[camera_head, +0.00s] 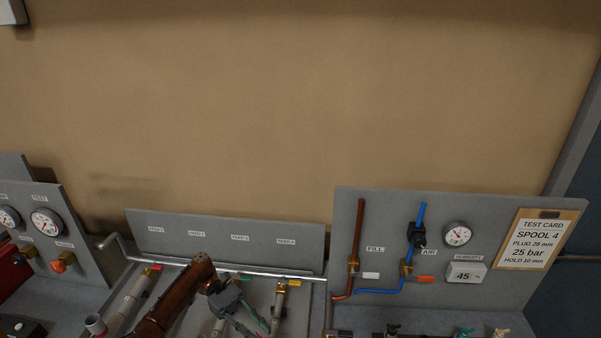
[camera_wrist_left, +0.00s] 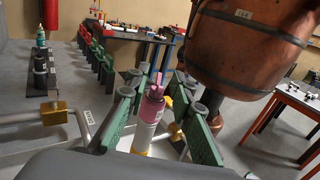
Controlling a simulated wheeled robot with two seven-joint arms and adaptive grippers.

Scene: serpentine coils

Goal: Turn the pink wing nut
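The pink wing nut (camera_wrist_left: 154,92) stands upright in the left wrist view, on top of a white cylindrical fitting (camera_wrist_left: 144,136) with a small label. My left gripper (camera_wrist_left: 160,88) is open, with its green-padded fingers on both sides of the nut and visible gaps between them. Whether a fingertip touches the nut's wings is hard to tell. In the head view my left gripper (camera_head: 243,312) is low in the picture, over the piping, and I cannot make out the pink nut there. My right gripper is in neither view.
A gauge panel (camera_head: 400,205) with copper and blue pipes stands at the right of the head view. A silver pipe (camera_head: 230,272) runs behind my left gripper. In the wrist view a large copper vessel (camera_wrist_left: 262,55) fills the upper right, and a brass fitting (camera_wrist_left: 54,113) lies left.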

